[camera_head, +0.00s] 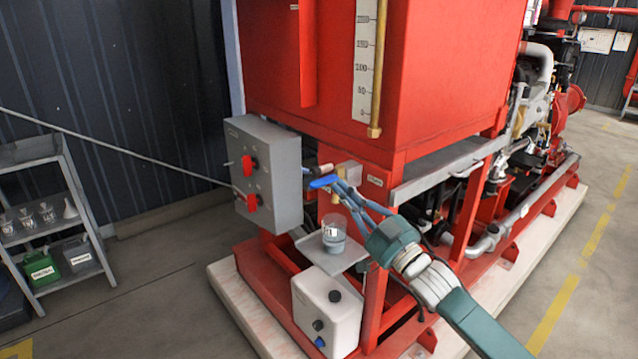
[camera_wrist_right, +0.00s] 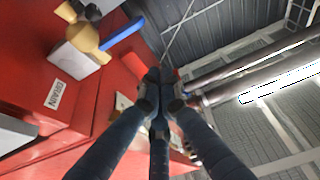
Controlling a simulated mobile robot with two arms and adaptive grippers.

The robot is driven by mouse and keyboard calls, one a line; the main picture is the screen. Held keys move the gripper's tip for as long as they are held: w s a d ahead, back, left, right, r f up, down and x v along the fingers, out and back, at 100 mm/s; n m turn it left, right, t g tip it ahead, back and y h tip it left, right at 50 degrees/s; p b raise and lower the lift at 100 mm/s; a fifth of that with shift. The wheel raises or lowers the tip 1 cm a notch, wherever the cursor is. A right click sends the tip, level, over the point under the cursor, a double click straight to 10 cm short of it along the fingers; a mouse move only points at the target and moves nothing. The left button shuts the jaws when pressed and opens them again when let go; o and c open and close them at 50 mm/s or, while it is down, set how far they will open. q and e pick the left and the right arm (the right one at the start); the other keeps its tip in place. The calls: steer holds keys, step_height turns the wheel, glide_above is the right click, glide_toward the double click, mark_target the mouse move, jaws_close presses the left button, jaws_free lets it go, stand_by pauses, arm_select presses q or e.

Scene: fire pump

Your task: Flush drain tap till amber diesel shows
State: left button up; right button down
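The drain tap's blue lever (camera_head: 323,182) sticks out at the lower front of the red tank (camera_head: 430,75). In the right wrist view, the lever (camera_wrist_right: 122,35) sits beside a brass valve body (camera_wrist_right: 84,38), near a DRAIN label (camera_wrist_right: 57,94). My right gripper (camera_head: 342,187) is beside the lever. In the wrist view its fingertips (camera_wrist_right: 160,76) meet with nothing visible between them, apart from the lever. A clear jar (camera_head: 334,236) stands on a small grey shelf (camera_head: 352,255) below the tap, with greyish contents low inside. No amber colour shows. My left gripper is out of view.
A grey control box (camera_head: 262,170) with red knobs stands left of the tap. A white container (camera_head: 325,310) sits below the shelf. A rack (camera_head: 75,200) at the left holds glass jars and cans. The engine (camera_head: 530,115) is behind at right. Open floor lies at left.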

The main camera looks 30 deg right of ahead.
steer(key=x, duration=0.3)
step_height(320, 180, up, 2)
steer(key=p, duration=0.2)
glide_above(324, 181)
steer(key=s+a, duration=0.2)
steer(key=a, duration=0.1)
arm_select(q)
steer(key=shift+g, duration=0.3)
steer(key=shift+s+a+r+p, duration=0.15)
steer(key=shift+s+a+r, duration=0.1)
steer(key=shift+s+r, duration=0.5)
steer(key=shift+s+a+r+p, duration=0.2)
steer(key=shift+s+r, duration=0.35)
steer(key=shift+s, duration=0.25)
arm_select(e)
steer(key=shift+s+f, duration=0.15)
steer(key=shift+f, duration=2)
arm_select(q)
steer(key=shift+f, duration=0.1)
arm_select(e)
steer(key=shift+f, duration=0.1)
